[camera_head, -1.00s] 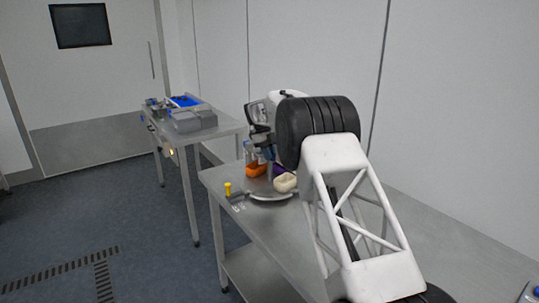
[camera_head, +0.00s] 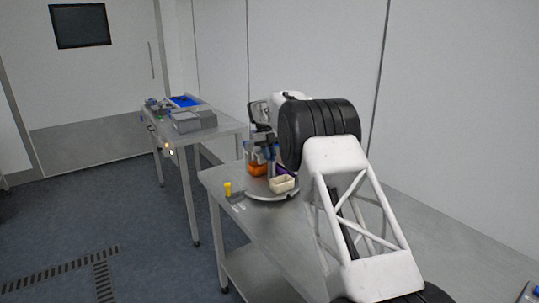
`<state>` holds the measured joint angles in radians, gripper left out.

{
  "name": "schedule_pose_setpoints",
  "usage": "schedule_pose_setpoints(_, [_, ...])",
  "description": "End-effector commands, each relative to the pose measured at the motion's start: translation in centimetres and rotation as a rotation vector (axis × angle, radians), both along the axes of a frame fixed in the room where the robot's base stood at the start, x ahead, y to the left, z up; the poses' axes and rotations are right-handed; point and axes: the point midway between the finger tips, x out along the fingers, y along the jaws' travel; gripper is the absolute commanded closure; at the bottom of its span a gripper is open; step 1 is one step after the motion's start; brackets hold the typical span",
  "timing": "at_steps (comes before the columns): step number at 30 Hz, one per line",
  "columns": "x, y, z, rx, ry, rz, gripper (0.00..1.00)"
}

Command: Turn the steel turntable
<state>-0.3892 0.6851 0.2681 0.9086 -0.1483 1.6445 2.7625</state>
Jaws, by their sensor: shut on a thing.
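The steel turntable (camera_head: 268,199) is a low round plate near the far end of the near steel table. A cream open box (camera_head: 282,184), an orange container (camera_head: 257,170) and a purple thing (camera_head: 284,172), partly hidden, stand on it. My gripper (camera_head: 268,160) reaches down over the turntable among these containers, with blue parts near its fingers. It appears shut on a part of the turntable. The exact grip is small and partly hidden by the containers and my arm.
A yellow-topped thing (camera_head: 228,189) stands at the left edge of the near table (camera_head: 262,226), beside the turntable. A second steel table (camera_head: 222,127) behind carries grey boxes (camera_head: 195,121) and a blue tray (camera_head: 186,101). A wall is close on the right.

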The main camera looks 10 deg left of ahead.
Motion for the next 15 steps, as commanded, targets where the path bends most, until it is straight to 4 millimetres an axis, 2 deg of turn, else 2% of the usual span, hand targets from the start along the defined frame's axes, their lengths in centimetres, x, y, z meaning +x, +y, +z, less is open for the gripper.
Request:
schedule_pose_setpoints(3, [0.01, 0.02, 0.09, 0.0, -0.001, 0.0, 1.0])
schedule_pose_setpoints(4, [0.01, 0.02, 0.09, 0.0, -0.001, 0.0, 0.76])
schedule_pose_setpoints(8, [0.01, 0.02, 0.07, 0.0, -0.001, 0.0, 0.56])
schedule_pose_setpoints(15, [0.01, 0.01, 0.03, 0.001, 0.0, 0.001, 0.55])
